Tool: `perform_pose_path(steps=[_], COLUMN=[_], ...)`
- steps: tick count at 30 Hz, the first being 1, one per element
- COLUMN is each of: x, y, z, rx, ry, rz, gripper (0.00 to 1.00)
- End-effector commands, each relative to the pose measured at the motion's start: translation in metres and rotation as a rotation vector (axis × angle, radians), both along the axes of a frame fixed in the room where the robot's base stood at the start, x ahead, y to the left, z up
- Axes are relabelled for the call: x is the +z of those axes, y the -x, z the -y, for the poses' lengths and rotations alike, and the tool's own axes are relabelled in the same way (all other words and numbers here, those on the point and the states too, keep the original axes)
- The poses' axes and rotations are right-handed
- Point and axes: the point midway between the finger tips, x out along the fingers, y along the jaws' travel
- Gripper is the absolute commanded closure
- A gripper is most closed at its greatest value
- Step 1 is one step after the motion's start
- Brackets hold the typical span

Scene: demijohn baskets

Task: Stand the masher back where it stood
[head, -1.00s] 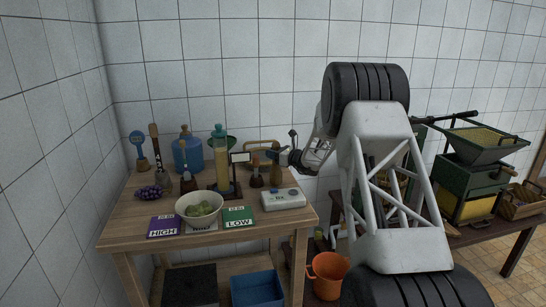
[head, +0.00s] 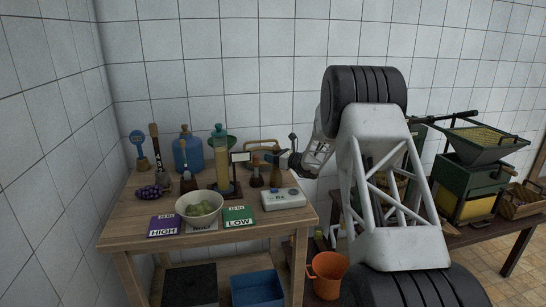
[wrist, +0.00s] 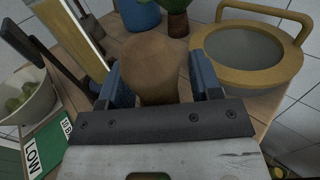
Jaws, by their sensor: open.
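The masher (head: 276,176) is a brown wooden piece standing upright on the wooden table, near its back right. In the wrist view the masher's rounded wooden top (wrist: 150,68) lies between my two blue fingers. My gripper (head: 277,154) is at the masher's upper end in the head view. In the wrist view my gripper (wrist: 152,85) is open, with one finger on each side of the masher. Whether either finger touches it is hard to tell. The masher's foot is hidden in the wrist view.
A white scale (head: 283,200) sits just in front. Left stand a tall cylinder (head: 220,165), a bowl of grapes (head: 198,218) and a blue demijohn (head: 188,156). A round sieve-like pan (wrist: 285,72) lies close right of my gripper in the wrist view. The LOW card (head: 238,217) lies at the front.

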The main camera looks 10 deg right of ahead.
Motion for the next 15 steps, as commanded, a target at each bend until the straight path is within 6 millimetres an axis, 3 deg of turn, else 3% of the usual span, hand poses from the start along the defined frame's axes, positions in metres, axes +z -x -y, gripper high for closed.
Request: perform_pose_path(steps=[8, 15], x=[0.003, 0.003], y=[0.003, 0.02], z=[0.003, 0.021], rx=[-0.001, -0.001], ry=[0.0, -0.001], rz=[0.0, 0.001], gripper=[0.42, 0.42])
